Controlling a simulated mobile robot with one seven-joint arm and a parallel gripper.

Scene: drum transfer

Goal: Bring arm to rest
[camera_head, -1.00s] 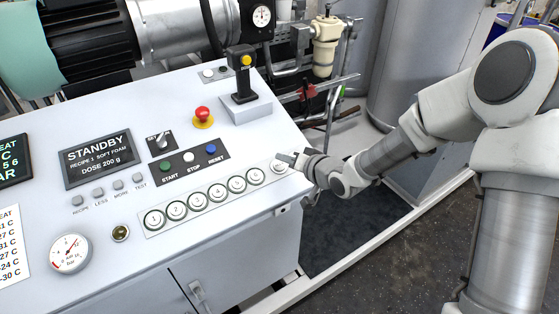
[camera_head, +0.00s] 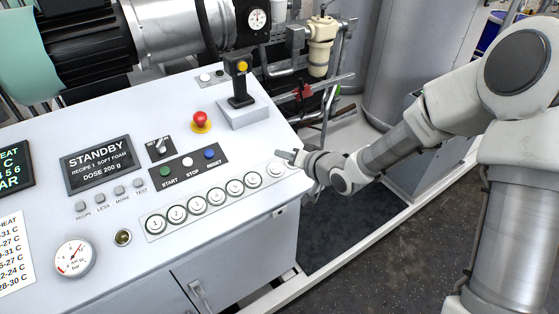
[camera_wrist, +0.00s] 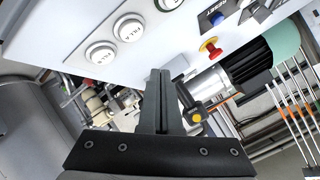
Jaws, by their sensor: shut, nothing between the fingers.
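My gripper (camera_head: 287,155) is at the right end of the white control panel (camera_head: 105,233), just above the last of a row of round buttons (camera_head: 236,188). The wrist view shows its fingers (camera_wrist: 158,100) together with nothing between them. In that view the end buttons (camera_wrist: 100,52) lie to the upper left of the fingertips, apart from them. In the head view my arm reaches in from the right, bent at the elbow. Whether the fingertips touch the panel is hard to tell in the head view.
A joystick (camera_head: 240,88) and a red emergency button (camera_head: 201,120) stand on the panel beyond my gripper. Pipes and a cream filter (camera_head: 321,45) rise behind. A large grey tank (camera_head: 420,50) stands behind my arm. Dark floor (camera_head: 350,228) is open right of the cabinet.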

